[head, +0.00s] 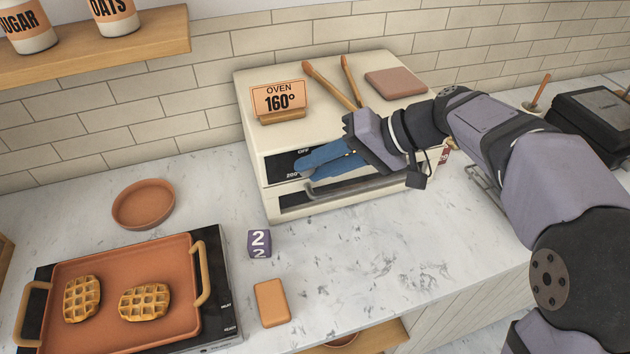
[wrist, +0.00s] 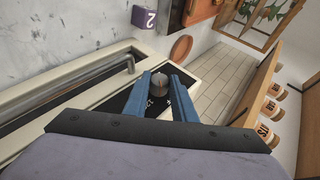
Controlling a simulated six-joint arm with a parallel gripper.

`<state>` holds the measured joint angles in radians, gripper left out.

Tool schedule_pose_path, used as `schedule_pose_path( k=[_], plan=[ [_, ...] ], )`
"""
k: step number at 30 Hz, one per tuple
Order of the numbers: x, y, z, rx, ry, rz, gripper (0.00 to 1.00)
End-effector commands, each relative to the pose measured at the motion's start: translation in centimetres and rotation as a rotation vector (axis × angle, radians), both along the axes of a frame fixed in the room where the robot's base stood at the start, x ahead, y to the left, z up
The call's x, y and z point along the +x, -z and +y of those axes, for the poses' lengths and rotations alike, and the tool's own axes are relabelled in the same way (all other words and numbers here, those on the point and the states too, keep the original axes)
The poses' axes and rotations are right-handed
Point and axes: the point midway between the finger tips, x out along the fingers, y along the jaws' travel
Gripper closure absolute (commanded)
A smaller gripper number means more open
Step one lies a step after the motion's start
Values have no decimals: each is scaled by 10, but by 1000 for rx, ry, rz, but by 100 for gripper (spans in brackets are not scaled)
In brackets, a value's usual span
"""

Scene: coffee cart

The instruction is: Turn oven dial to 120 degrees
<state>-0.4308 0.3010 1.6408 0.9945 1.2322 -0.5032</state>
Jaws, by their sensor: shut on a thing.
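The oven (head: 258,172) is a cream box on the counter with a black control panel at its front left. The panel shows "OFF" and "200" in the head view. The oven dial (wrist: 158,89) is a small grey round knob, seen between my fingers in the wrist view. My fingers hide it in the head view. My gripper (head: 310,163) has blue fingers and is shut on the dial; its fingertips also show in the wrist view (wrist: 157,80). The dial's exact setting is too small to read. A sign (head: 279,99) on the oven reads "OVEN 160°".
The oven's bar handle (head: 345,186) runs close below my gripper. Wooden tongs (head: 330,82) and a brown block (head: 396,82) lie on the oven top. A purple number cube (head: 259,244), an orange block (head: 272,302) and a waffle tray (head: 170,246) are on the counter.

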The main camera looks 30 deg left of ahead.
Motion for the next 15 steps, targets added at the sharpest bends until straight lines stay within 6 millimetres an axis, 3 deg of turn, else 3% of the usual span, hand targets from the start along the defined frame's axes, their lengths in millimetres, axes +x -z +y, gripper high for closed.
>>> schedule_pose_path(
  k=[1,15],
  plan=[
    [3,10,-1,33,5,33,98],
    [4,13,-4,297,2,299,98]
  ],
)
